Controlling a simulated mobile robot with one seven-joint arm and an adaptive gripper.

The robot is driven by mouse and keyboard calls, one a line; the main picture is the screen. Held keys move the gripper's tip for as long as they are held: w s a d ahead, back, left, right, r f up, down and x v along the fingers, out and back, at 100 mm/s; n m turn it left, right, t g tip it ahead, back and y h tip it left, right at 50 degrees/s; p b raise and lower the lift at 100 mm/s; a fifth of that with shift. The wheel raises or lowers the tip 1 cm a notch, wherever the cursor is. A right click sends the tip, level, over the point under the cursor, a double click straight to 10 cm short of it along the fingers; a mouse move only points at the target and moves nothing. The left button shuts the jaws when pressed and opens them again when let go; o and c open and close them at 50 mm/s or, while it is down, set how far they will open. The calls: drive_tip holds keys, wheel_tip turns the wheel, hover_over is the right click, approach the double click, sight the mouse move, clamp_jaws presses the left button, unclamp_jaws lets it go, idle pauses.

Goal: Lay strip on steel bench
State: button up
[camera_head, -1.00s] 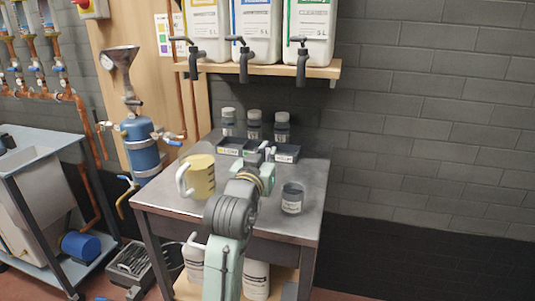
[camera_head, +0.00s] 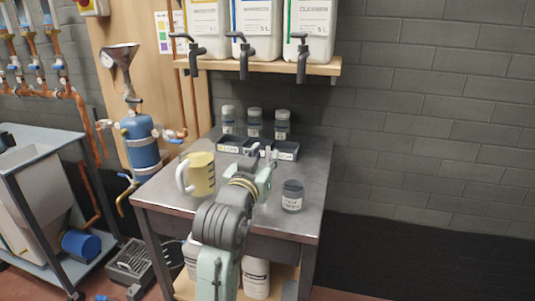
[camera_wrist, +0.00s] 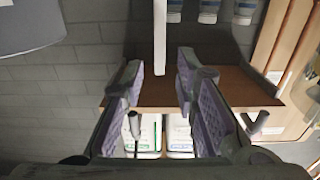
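A narrow white strip (camera_wrist: 160,38) shows in the wrist view, running from the top edge to between my fingertips. My gripper (camera_wrist: 160,75) has its purple-padded fingers apart, with a visible gap on each side of the strip. Contact between strip and pads is not visible. In the head view my gripper (camera_head: 268,168) is over the steel bench (camera_head: 317,178), left of a dark labelled jar (camera_head: 292,196). I cannot clearly make out the strip in the head view.
A cream jug (camera_head: 201,174) stands left of my arm. Small dark labelled trays (camera_head: 287,150) and several capped bottles (camera_head: 282,124) stand at the back. A wooden shelf (camera_head: 320,68) with large containers hangs above. The bench's right side beyond the jar is clear.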

drive_tip(key=b+v, duration=0.1)
drive_tip(key=v, duration=0.7)
drive_tip(key=shift+s+b, duration=0.3)
drive_tip(key=shift+s, duration=0.05)
drive_tip(key=shift+a, duration=0.1)
